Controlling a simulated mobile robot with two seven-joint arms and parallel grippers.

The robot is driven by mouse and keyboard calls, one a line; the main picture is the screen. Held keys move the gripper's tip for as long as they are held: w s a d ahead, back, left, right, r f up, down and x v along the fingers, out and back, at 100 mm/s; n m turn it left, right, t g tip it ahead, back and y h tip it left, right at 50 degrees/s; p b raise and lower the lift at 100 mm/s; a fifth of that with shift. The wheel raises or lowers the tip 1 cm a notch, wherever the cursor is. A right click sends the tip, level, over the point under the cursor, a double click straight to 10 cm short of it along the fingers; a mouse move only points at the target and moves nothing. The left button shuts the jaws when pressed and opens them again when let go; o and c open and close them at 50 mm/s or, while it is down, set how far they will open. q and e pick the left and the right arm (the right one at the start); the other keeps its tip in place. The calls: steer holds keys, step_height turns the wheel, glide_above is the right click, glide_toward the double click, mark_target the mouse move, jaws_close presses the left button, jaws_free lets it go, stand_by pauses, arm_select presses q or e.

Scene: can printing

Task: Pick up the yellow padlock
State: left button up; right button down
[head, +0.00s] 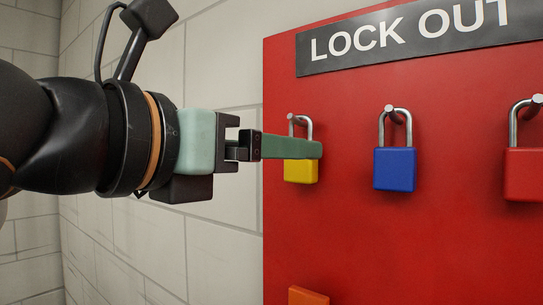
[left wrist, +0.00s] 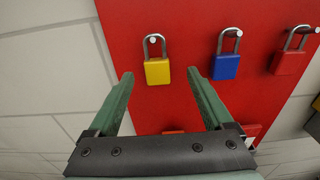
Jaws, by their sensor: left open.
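The yellow padlock (head: 301,172) hangs by its silver shackle from a peg on the red lockout board (head: 350,235). In the head view a green finger of my left gripper (head: 318,150) covers its upper body. In the left wrist view the yellow padlock (left wrist: 157,71) is fully visible, a little beyond the fingertips and between their lines. My left gripper (left wrist: 160,74) is open and empty, with its two green fingers spread apart. Whether a finger touches the padlock cannot be told. My right gripper is in neither view.
A blue padlock (head: 395,169) and a red padlock (head: 524,174) hang to the right on the same board. A black "LOCK OUT" sign (head: 400,42) is above. An orange object (head: 308,296) shows at the bottom. A white block wall (head: 225,60) stands left of the board.

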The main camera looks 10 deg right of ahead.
mark_target(305, 171)
arm_select(q)
steer(key=x, duration=0.3)
steer(key=p+x, duration=0.1)
steer(key=shift+w+d+f, duration=0.15)
steer(key=shift+w+f, duration=0.1)
steer(key=shift+w, duration=0.2)
jaws_close()
